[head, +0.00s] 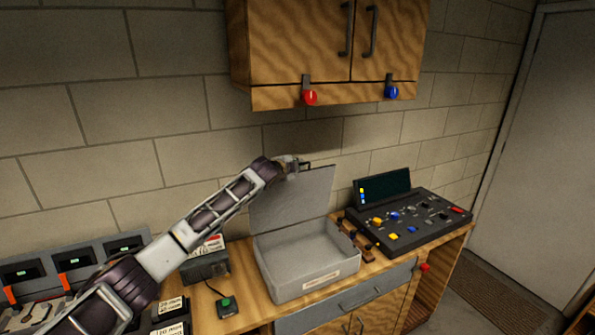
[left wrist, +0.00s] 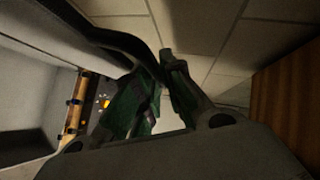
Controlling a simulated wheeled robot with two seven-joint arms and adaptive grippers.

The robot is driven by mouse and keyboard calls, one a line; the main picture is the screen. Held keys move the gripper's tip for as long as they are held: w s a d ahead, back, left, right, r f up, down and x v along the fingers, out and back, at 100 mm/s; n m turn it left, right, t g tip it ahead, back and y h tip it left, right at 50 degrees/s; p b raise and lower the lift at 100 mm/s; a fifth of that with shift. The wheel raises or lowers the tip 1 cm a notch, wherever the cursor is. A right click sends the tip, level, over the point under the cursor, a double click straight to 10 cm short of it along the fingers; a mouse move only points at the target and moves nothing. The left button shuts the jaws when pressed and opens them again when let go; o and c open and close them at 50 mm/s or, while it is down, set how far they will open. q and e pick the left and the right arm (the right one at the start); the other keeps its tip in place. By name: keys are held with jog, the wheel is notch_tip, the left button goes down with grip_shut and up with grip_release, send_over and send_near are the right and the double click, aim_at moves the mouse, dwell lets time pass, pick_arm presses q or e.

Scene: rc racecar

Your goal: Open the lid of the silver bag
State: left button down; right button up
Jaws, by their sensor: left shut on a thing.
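The silver bag (head: 310,283) is a grey box-like case on the wooden counter, with a small label on its front. Its lid (head: 290,205) stands raised, nearly upright at the back, and the inside of the case looks bare. My left gripper (head: 304,164) is at the lid's top edge, shut on the lid. In the left wrist view my left gripper's fingers (left wrist: 160,85) have green inner pads and come close together; the exact grip spot is dark and hard to make out. My right gripper is not in view.
A control panel (head: 410,222) with coloured knobs and a screen stands right of the case. A wooden wall cabinet (head: 340,45) hangs above. Left of the case are a dark box (head: 206,265), a small device with a green button (head: 227,306) and charger-like units (head: 75,262).

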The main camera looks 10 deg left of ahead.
pick_arm(q)
jog(key=shift+w+a+r, duration=0.2)
jog(key=shift+w+a, duration=0.05)
jog(key=shift+w, duration=0.15)
jog(key=shift+w+a+r, duration=0.15)
jog(key=shift+w+a, duration=0.05)
jog(key=shift+w, duration=0.2)
jog(key=c, duration=1.5)
grip_release()
jog(key=shift+s, duration=0.1)
jog(key=shift+s+a, duration=0.1)
jog(key=shift+r+v, duration=0.1)
jog(key=shift+v, duration=2.8)
jog(key=shift+r+v, duration=0.15)
jog(key=shift+v, duration=2.8)
